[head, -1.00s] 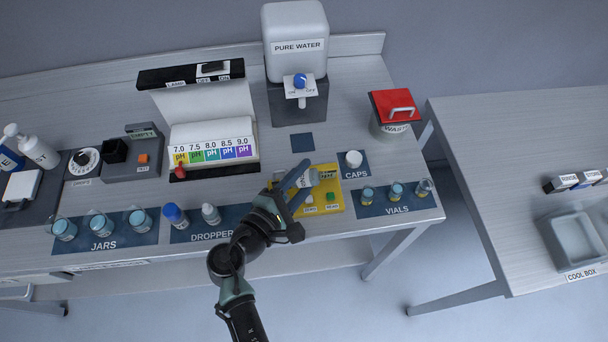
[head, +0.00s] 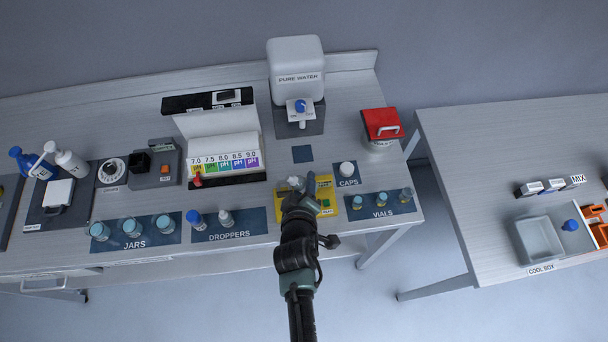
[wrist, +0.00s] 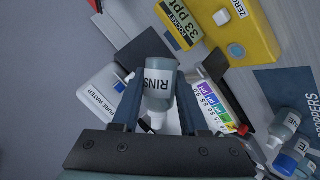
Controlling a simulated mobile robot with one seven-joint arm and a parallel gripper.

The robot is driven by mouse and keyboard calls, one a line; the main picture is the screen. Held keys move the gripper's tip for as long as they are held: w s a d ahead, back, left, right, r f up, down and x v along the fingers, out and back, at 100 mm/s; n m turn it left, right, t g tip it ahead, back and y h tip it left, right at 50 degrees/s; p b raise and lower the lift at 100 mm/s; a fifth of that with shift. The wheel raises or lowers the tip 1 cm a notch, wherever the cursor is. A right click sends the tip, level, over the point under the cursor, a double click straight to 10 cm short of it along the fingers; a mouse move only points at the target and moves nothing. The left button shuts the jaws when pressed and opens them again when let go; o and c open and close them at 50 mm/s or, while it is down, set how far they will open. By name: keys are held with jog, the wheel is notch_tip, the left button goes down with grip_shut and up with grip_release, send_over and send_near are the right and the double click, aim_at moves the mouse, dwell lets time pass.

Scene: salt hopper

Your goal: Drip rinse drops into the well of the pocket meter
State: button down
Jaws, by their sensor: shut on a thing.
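My gripper (wrist: 158,88) is shut on a small clear bottle (wrist: 158,82) whose label begins "RINS". In the wrist view its narrow white nozzle points to the bottom of the picture, between the fingers. The yellow pocket meter (wrist: 245,40) is at the upper right there, apart from the bottle, with a display reading "33 PP…". In the head view my gripper (head: 298,188) is at the left part of the pocket meter (head: 327,203) and hides some of it. Only a pale bit of the bottle (head: 294,182) shows.
The droppers mat (head: 250,222) with two bottles lies left of my gripper. The vials mat (head: 375,207) and a white cap (head: 347,169) are to the right. Behind stand the pure water tank (head: 296,62), the pH colour stand (head: 225,160) and the red-lidded waste bin (head: 381,125).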

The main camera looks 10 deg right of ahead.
jog(key=shift+r+m+y+p, duration=0.35)
jog(key=shift+r+p, duration=0.2)
jog(key=shift+p, duration=0.5)
jog(key=shift+f, duration=0.3)
jog(key=shift+m+y, duration=0.25)
jog(key=shift+y, duration=0.2)
jog(key=shift+f+m+t+b, duration=0.25)
jog(key=shift+m+t+b, duration=0.05)
jog(key=shift+b, duration=0.75)
jog(key=m+y+b, duration=0.1)
jog(key=b, duration=0.3)
jog(key=r+m+t+y+b, duration=0.1)
jog(key=y+b, duration=0.1)
jog(key=b, duration=0.3)
jog(key=shift+m, duration=0.3)
jog(key=shift+r+m+y+b, duration=0.15)
jog(key=shift+m+y+b, duration=0.15)
jog(key=shift+b, duration=0.4)
jog(key=shift+r, duration=0.4)
